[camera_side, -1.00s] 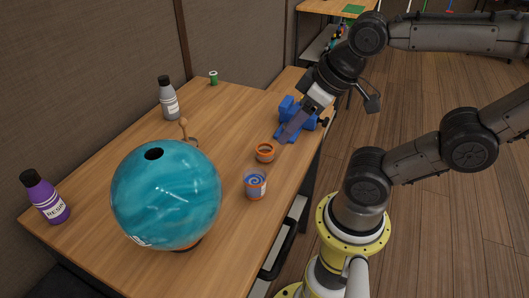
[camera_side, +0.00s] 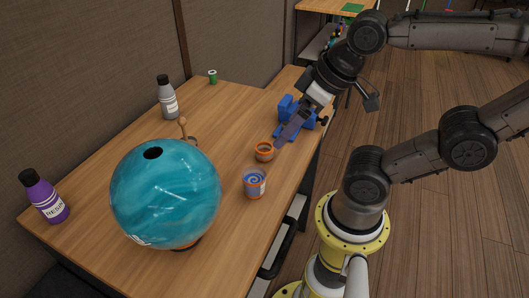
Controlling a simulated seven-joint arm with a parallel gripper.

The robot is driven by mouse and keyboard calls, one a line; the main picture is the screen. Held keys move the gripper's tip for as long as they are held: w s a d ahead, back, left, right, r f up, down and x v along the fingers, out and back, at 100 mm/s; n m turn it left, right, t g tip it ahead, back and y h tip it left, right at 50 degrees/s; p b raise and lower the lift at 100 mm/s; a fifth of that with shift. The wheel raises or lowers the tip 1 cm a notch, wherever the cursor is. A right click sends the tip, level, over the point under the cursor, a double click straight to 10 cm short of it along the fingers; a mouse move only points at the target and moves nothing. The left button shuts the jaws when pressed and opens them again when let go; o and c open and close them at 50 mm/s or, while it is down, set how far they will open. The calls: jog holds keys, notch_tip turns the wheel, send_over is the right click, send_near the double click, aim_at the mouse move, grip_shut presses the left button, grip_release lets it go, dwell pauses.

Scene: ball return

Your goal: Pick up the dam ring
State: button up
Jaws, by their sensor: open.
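A short orange ring with a dark opening (camera_side: 264,152), which looks like the dam ring, stands on the wooden table (camera_side: 225,100) near its right edge. My gripper (camera_side: 279,146) reaches down from the upper right, its fingertips close beside the ring's right side. I cannot tell whether they touch it. The jaws are open, and the ring rests on the table. Parts of the fingers overlap one another from this angle.
A cup with blue swirled content (camera_side: 255,184) stands just in front of the ring. A large teal bowling ball (camera_side: 166,200) is at left. A blue vise (camera_side: 290,107) sits behind my gripper.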

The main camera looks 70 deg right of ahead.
dwell(0.3)
jog(key=m+g, duration=0.6)
jog(key=m, duration=0.8)
send_over(264, 148)
jog(key=s+a, duration=0.1)
jog(key=a, duration=0.1)
notch_tip(264, 148, down, 8)
notch_tip(264, 148, down, 12)
jog(key=shift+f, duration=0.25)
